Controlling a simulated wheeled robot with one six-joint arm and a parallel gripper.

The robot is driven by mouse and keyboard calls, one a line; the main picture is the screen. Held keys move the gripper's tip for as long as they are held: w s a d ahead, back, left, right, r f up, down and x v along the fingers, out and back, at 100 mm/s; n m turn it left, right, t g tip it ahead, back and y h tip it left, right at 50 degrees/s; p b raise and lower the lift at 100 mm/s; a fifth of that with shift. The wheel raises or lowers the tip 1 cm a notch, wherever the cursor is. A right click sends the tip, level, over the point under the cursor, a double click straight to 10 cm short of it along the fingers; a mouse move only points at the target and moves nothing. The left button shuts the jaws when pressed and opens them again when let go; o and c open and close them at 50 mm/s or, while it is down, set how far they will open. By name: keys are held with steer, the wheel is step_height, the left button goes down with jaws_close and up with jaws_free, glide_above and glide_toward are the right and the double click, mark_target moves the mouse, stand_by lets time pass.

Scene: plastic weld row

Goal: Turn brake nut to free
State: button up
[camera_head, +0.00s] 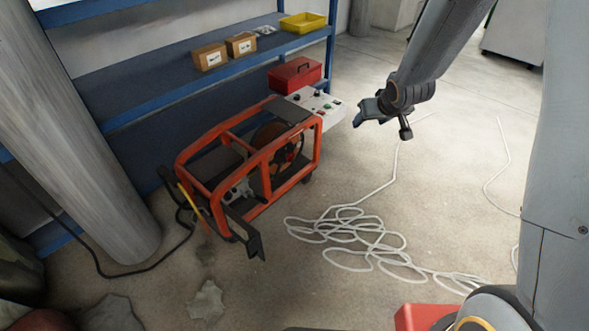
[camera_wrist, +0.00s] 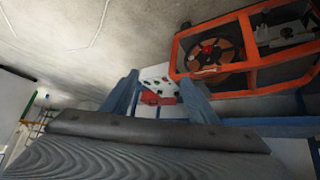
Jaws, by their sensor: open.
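An orange tubular frame (camera_head: 205,150) with a brown reel (camera_head: 268,136) inside it stands on the floor in front of the blue shelf. In the wrist view the orange frame (camera_wrist: 252,75) is at the upper right, with the reel (camera_wrist: 228,52) behind its bars. A small red part (camera_wrist: 208,47) shows near the reel's centre; I cannot tell whether it is the brake nut. My gripper (camera_head: 376,116) hangs in the air to the right of the frame, apart from it. In the wrist view my gripper (camera_wrist: 160,78) has its two fingers wide apart with nothing between them.
A grey control box (camera_head: 318,106) with knobs and a red toolbox (camera_head: 295,74) are behind the frame. The blue shelf (camera_head: 150,85) holds cardboard boxes (camera_head: 210,57) and a yellow bin (camera_head: 303,22). Loose white cable (camera_head: 350,233) lies on the floor. A thick grey column (camera_head: 75,130) stands left.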

steer(key=w+a+f+n+t+y+b, duration=0.1)
steer(key=w+a+f+b, duration=0.15)
steer(key=w+f, duration=0.3)
steer(key=w+a+f+t+y+b, duration=0.1)
steer(key=w+a+f+b, duration=0.1)
steer(key=w+f+b, duration=0.3)
steer(key=n+t+y+b, duration=0.25)
steer(key=y+b, duration=0.45)
steer(key=b, duration=0.5)
glide_toward(291, 158)
steer(key=w+d+r, duration=0.3)
steer(key=d+r, duration=0.1)
steer(key=r, duration=0.1)
step_height(291, 158, down, 7)
steer(key=a+n+g+y+b, duration=0.1)
steer(key=a+n+y+b, duration=0.15)
steer(key=y+b, duration=0.2)
steer(key=shift+m+h, duration=0.25)
steer(key=shift+m, duration=0.05)
steer(key=shift+s+a+b+x, duration=0.15)
steer(key=shift+b+x, duration=0.45)
steer(key=shift+x, duration=0.65)
steer(key=shift+s+a+b+x, duration=0.15)
steer(key=shift+b+x, duration=0.5)
steer(key=shift+x, duration=0.6)
steer(key=shift+s+a+b+x, duration=0.15)
steer(key=shift+b+x, duration=0.45)
steer(key=shift+x, duration=0.65)
steer(key=shift+d, duration=0.1)
